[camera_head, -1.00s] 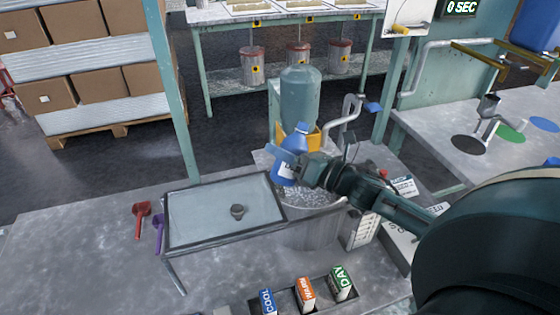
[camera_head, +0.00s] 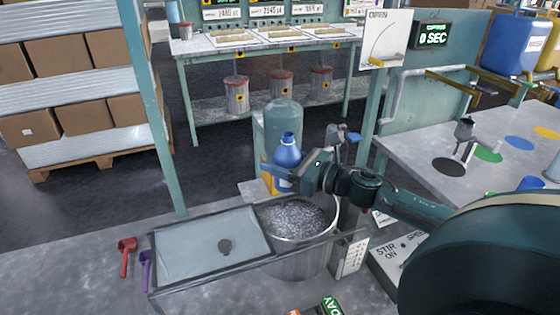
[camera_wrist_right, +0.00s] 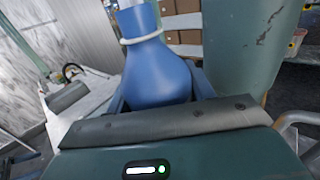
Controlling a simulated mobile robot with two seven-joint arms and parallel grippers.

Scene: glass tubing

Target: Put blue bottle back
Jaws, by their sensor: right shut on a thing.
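The blue bottle (camera_head: 287,153) is upright in my right gripper (camera_head: 285,172), above the far rim of the round metal pot (camera_head: 300,262). In the right wrist view the bottle (camera_wrist_right: 158,75) fills the middle, with a pale ring round its neck. My right gripper (camera_wrist_right: 160,105) is shut on its body. The bottle's lower part is partly hidden by the gripper in the head view. My left gripper is in neither view.
A lidded tray (camera_head: 210,247) lies left of the pot, with a red scoop (camera_head: 127,252) and a purple scoop (camera_head: 146,262) beside it. A green tank (camera_head: 283,125) stands behind the bottle. Coloured discs, such as a yellow one (camera_head: 546,133), mark the right table (camera_head: 425,150).

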